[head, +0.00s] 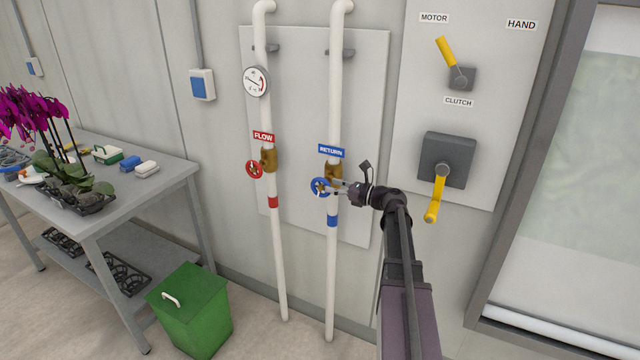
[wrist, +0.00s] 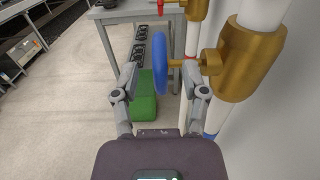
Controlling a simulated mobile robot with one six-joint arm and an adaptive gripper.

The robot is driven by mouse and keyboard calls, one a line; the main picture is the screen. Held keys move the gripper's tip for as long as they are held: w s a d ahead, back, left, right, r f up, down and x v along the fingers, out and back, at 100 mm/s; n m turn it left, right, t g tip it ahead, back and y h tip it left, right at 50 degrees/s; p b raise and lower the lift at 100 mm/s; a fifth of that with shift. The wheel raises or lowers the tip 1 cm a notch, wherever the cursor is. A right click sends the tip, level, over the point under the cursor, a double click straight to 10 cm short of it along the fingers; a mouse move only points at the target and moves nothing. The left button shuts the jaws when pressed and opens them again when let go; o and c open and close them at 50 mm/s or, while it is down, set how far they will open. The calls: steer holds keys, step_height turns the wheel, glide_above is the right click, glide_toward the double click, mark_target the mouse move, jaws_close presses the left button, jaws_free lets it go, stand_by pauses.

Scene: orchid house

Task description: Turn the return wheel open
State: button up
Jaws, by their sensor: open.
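The blue return wheel (head: 319,187) sits on a brass valve (head: 333,172) on the right white pipe, below the blue RETURN label (head: 331,151). My gripper (head: 340,187) is at the wheel in the head view. In the wrist view the wheel (wrist: 161,64) is seen nearly edge-on, between the two fingers of my gripper (wrist: 164,82). The fingers are spread apart, one on each side of the wheel, with gaps showing. The brass stem and valve body (wrist: 247,60) lie to the right of the wheel. The fingers partly cover the wheel in the head view.
The red flow wheel (head: 254,169) is on the left pipe, close by. A gauge (head: 257,81) is above it. A panel with yellow clutch crank (head: 438,195) and motor lever (head: 447,52) is to the right. A green bin (head: 190,315) and a grey table (head: 150,185) are at left.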

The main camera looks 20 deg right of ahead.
mark_target(321, 197)
steer(key=shift+x, duration=2.3)
jaws_close()
